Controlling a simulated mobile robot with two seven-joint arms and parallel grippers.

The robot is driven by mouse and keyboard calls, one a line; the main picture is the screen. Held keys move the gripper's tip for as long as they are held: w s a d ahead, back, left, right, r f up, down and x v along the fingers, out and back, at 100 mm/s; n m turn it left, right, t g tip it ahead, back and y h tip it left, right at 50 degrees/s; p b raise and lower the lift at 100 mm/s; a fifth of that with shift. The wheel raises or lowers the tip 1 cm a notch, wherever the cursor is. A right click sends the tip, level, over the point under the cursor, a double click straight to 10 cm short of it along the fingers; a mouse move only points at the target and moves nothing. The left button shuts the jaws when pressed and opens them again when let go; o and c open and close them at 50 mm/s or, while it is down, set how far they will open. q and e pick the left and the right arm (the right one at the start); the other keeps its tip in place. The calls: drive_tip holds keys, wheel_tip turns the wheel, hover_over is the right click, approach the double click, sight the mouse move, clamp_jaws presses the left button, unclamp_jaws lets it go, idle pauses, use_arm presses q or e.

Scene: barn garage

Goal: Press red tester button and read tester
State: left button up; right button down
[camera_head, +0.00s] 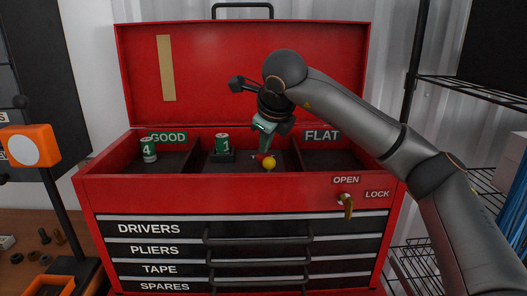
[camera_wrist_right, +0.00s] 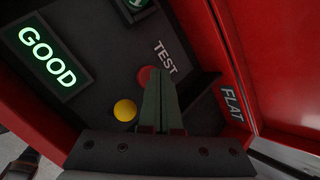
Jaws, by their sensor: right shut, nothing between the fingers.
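The tester sits in the middle compartment of the red toolbox (camera_head: 240,186), with a green battery marked 1 (camera_head: 223,143) upright in its black holder (camera_head: 217,156). My right gripper (camera_head: 261,151) reaches down there, its green fingers together and empty. In the right wrist view the fingertips (camera_wrist_right: 159,72) overlap the red button (camera_wrist_right: 146,76) beside the word TEST (camera_wrist_right: 166,57); I cannot tell whether they touch it. A yellow ball-like part (camera_head: 269,163) is beside the button. My left gripper is out of view.
A battery marked 4 (camera_head: 149,150) stands in the left compartment by a GOOD label (camera_head: 168,137). The right compartment by the FLAT label (camera_head: 321,135) looks empty. A key (camera_head: 348,204) sticks out at the front. The raised lid (camera_head: 220,70) stands behind my arm.

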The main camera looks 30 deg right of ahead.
sight(265, 156)
drive_tip(key=shift+r, duration=0.55)
wheel_tip(265, 156, up, 3)
drive_tip(key=p, duration=0.2)
drive_tip(key=shift+p, duration=0.4)
drive_tip(key=shift+r+p, duration=0.6)
drive_tip(key=shift+r, duration=0.45)
drive_tip(key=shift+f, duration=0.1)
